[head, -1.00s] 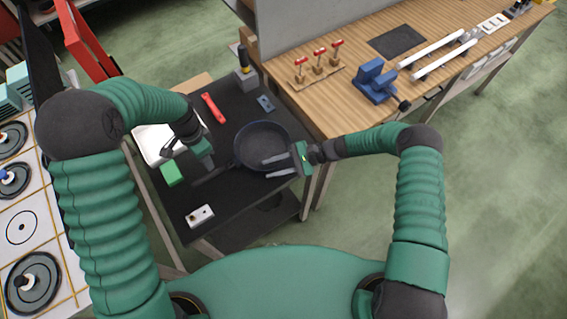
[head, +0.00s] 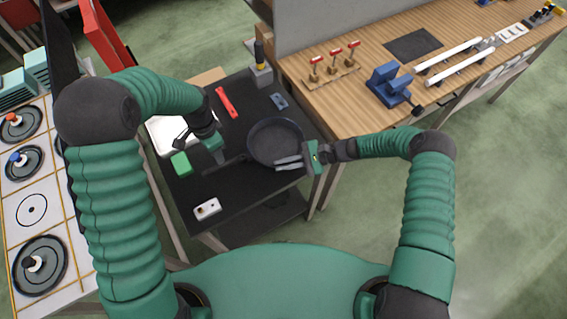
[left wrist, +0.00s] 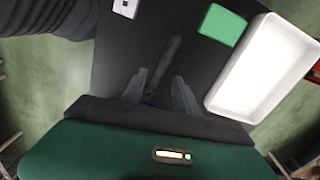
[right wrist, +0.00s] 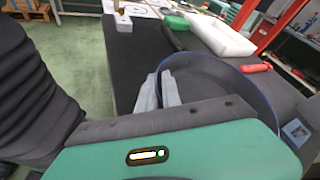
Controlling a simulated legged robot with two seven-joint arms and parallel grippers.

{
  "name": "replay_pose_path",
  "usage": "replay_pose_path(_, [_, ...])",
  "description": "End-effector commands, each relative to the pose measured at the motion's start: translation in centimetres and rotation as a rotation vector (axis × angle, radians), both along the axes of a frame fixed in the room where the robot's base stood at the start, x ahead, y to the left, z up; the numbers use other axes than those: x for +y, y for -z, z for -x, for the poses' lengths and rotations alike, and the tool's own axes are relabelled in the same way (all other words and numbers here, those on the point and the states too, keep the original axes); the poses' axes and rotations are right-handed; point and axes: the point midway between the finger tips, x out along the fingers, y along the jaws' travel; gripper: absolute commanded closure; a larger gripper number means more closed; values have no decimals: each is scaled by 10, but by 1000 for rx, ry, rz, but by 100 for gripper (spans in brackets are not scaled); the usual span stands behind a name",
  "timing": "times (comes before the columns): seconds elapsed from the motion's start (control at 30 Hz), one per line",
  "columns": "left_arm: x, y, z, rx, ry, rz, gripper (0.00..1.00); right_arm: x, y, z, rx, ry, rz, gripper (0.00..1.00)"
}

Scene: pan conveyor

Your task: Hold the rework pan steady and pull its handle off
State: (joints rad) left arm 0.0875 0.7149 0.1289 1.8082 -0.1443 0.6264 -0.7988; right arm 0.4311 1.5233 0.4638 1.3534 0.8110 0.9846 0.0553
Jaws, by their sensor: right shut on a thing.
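The dark rework pan (head: 275,143) lies on the black cart top, its handle (left wrist: 170,58) pointing left and toward me in the head view. My right gripper (head: 288,163) is shut on the pan's near-right rim; in the right wrist view its fingers (right wrist: 160,92) are close together at the rim of the pan (right wrist: 215,85). My left gripper (left wrist: 160,90) is open, with its fingers apart on either side of the handle near its pan end. In the head view the left gripper (head: 214,152) hides part of the handle area. Finger contact with the handle cannot be told.
The black cart (head: 235,190) also holds a green block (head: 181,164), a white tray (head: 165,138), a red-handled tool (head: 227,102), a small white box (head: 207,209) and a grey holder (head: 261,75). A wooden bench (head: 350,105) with a blue vise (head: 390,85) stands right.

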Motion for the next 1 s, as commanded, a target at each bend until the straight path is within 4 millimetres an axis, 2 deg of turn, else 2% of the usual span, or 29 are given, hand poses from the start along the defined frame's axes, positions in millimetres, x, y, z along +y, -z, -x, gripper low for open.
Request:
replay_pose_path(0.73, [0,0,0,0,0,0,64,-1,2,1,2,2,4,100])
replay_pose_path(0.77, [0,0,0,0,1,0,60,-1,2,1,3,1,5,100])
replay_pose_path(0.83, [-5,1,1,9,12,-15,51,-1,3,1,3,1,5,100])
replay_pose_path(1.0, [-45,5,6,52,104,-197,51,-1,3,1,3,1,5,100])
